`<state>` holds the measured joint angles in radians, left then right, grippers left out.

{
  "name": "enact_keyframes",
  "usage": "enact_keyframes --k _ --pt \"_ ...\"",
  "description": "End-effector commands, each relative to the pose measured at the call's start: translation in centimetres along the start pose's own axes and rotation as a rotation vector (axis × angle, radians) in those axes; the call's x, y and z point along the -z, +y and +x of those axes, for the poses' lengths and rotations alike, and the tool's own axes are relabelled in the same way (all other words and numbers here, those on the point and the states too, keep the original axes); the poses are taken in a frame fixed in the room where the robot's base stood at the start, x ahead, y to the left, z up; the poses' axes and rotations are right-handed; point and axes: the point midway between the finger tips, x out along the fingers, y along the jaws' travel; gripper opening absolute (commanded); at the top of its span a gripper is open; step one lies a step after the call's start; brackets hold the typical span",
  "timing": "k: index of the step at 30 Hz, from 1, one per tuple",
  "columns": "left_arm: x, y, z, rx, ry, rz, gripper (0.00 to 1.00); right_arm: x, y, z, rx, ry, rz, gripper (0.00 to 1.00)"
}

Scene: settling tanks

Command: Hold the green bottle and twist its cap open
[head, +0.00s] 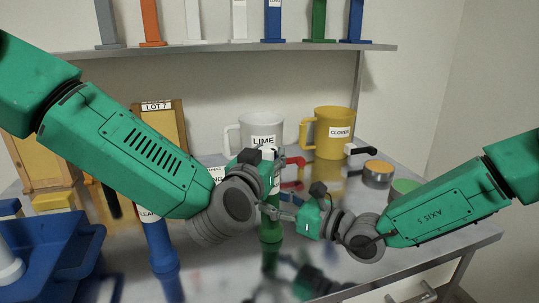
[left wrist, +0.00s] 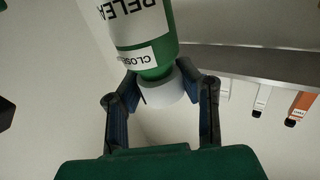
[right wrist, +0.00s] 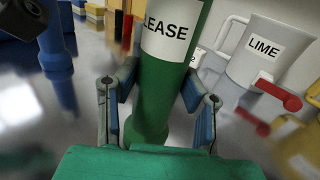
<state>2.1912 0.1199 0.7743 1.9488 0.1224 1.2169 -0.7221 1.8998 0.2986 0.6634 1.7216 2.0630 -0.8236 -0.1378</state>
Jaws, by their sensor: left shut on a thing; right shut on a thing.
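The green bottle (head: 270,232) is upright at the middle of the table, partly hidden by my grippers in the head view. In the left wrist view its green body (left wrist: 158,40) carries a white label, and the white cap (left wrist: 162,93) sits at its neck. My left gripper (head: 268,168) is shut on the cap, a finger on each side. My right gripper (head: 280,206) is shut on the bottle's green body (right wrist: 152,100), below the label in the right wrist view. I cannot tell whether the bottle's base touches the table.
A white LIME mug (head: 262,128) and a yellow CLOVER mug (head: 328,135) stand behind. A blue bottle (head: 162,250) and a blue bin (head: 50,250) are at the left. An orange-topped tin (head: 378,175) is at the right. A shelf (head: 220,46) runs above.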

Motion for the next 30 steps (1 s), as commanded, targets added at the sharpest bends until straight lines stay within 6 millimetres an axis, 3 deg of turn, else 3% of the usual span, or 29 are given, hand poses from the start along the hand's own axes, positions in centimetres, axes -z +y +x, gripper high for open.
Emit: enact_keyframes --k 15,30 --pt "0.00 -0.16 0.11 0.467 -0.003 0.004 0.00 0.10 -0.18 -0.11 0.004 0.001 0.003 0.00" --pt "-0.13 -0.31 -0.02 0.676 -0.012 0.000 0.00 0.15 -0.25 -0.07 0.006 0.003 0.004 0.00"
